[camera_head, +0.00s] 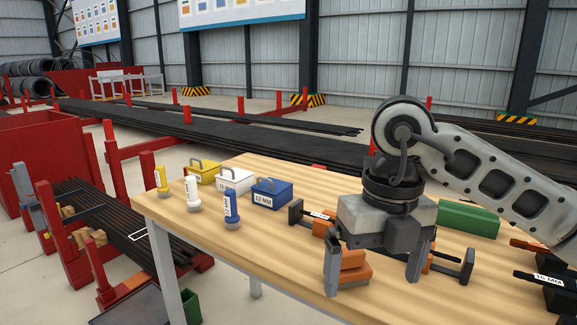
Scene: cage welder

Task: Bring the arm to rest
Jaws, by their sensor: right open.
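My right arm comes in from the right over the wooden table (285,262). My right gripper (375,278) points down above the table's right half, with its two fingers spread apart. Behind and between the fingers are an orange block (354,268) and parts of a dark clamp-like tool (468,266). I cannot tell whether the fingers touch them. Nothing is clearly gripped. My left gripper does not show.
Yellow (202,176), white (236,184) and blue (271,196) boxes stand at the table's far left, near yellow, white and blue flashlights (231,209). A green box (468,219) lies behind the gripper. Orange-and-black tools (552,282) lie at right. Red racks (75,235) stand left.

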